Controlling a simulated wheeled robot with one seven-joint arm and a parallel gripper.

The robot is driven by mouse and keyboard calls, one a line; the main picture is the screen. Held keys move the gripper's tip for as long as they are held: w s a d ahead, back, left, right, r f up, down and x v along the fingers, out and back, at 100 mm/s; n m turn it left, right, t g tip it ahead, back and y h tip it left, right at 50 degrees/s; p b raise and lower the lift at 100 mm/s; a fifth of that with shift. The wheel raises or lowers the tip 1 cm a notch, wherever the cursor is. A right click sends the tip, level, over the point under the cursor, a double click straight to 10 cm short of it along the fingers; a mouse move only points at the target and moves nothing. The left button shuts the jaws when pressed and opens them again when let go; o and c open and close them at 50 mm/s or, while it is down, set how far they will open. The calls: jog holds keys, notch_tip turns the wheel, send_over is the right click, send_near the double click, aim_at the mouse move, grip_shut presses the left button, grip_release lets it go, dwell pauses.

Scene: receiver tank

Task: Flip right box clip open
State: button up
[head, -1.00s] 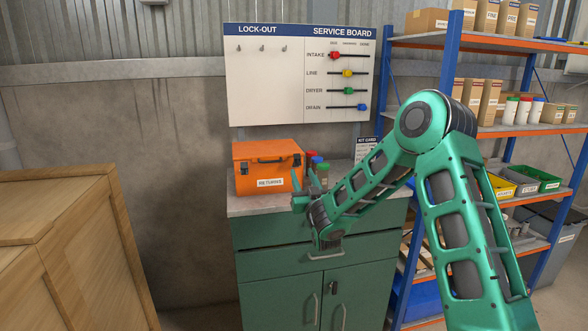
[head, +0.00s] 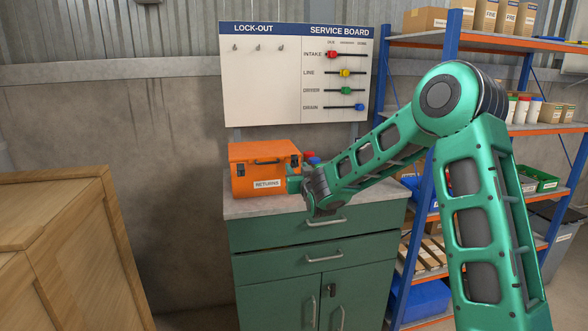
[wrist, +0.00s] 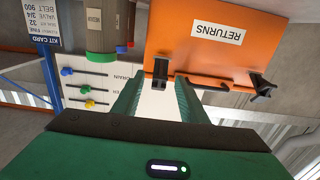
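The orange box (head: 262,181) marked RETURNS stands on the green cabinet's top, lid down. It also shows upside down in the wrist view (wrist: 245,62). Its right clip (wrist: 160,71) is dark and lies upright along the front face. Its other clip (wrist: 262,84) sticks out at an angle at the right of the wrist view. My gripper (head: 293,183) is at the box's right front. In the wrist view my gripper (wrist: 158,88) has its two green fingers apart, with the right clip seen in the gap between their tips. I cannot tell whether they touch it.
The cabinet (head: 318,245) has bare top in front of the box. Capped bottles (head: 312,158) stand right behind my gripper. The service board (head: 297,75) hangs on the wall behind. Blue-orange shelving (head: 480,129) is at right, and a wooden crate (head: 60,250) at front left.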

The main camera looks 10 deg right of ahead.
aim_at(296, 166)
jog(key=shift+w, duration=1.7)
grip_shut()
jog(key=shift+s+f+t, duration=0.15)
jog(key=shift+f+t, duration=0.25)
jog(key=shift+t, duration=0.7)
jog(key=shift+s+f+t, duration=0.15)
jog(key=shift+f+t, duration=0.25)
jog(key=shift+t, duration=0.7)
grip_release()
jog(key=shift+s, duration=0.1)
